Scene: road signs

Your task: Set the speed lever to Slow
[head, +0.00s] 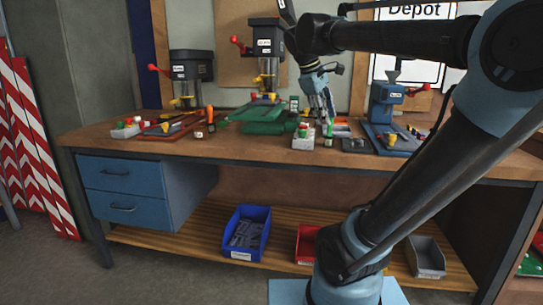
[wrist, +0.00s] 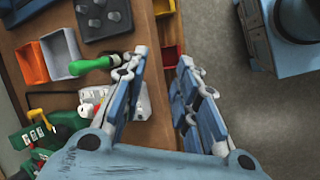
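No part is readably labelled as the speed lever. Three bench machines carry red-knobbed levers: a dark one at left (head: 190,68), a middle one (head: 265,45) and a blue one at right (head: 386,100). Yellow handles show low on them, at left (head: 172,128), middle (head: 263,97) and right (head: 392,139). My gripper (head: 325,117) hangs fingers-down over the bench, between the middle and right machines. In the wrist view its fingers (wrist: 162,57) are apart with nothing between them. A yellow handle (wrist: 38,116) on a green base shows at lower left there, outside the fingers.
A pale button box (head: 303,137) stands near the bench's front edge below my gripper. Bins, including a blue one (head: 246,233), sit on the lower shelf.

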